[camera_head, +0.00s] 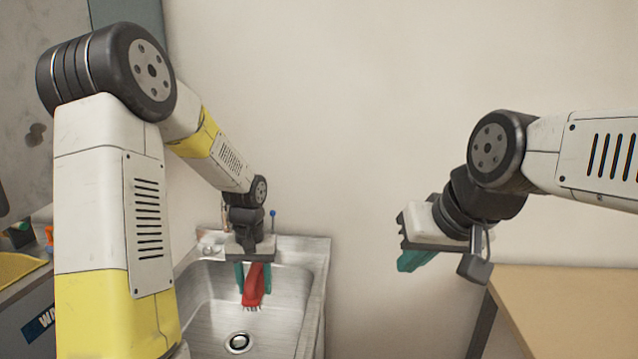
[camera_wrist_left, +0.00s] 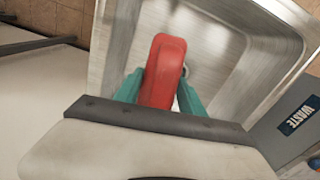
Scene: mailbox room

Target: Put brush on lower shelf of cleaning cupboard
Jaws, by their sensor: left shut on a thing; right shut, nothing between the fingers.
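A red brush (camera_head: 253,285) hangs over the metal sink in the head view, with its pale bristles pointing down. My left gripper (camera_head: 252,279) is shut on it, with teal fingers at its sides. The brush (camera_wrist_left: 163,70) also shows in the left wrist view, between the two teal fingers of the left gripper (camera_wrist_left: 160,88). My right gripper (camera_head: 412,262) is at the right of the head view, away from the brush, in front of the wall. Its teal fingers are shut and empty. I see no cleaning cupboard that I can make out for sure.
The metal sink (camera_head: 318,290) with a drain stands below my left gripper. A wooden table (camera_head: 570,300) is at the lower right. A grey unit with a "WASTE" label (camera_wrist_left: 296,120) stands beside the sink. A yellow cloth (camera_head: 18,268) lies at the far left.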

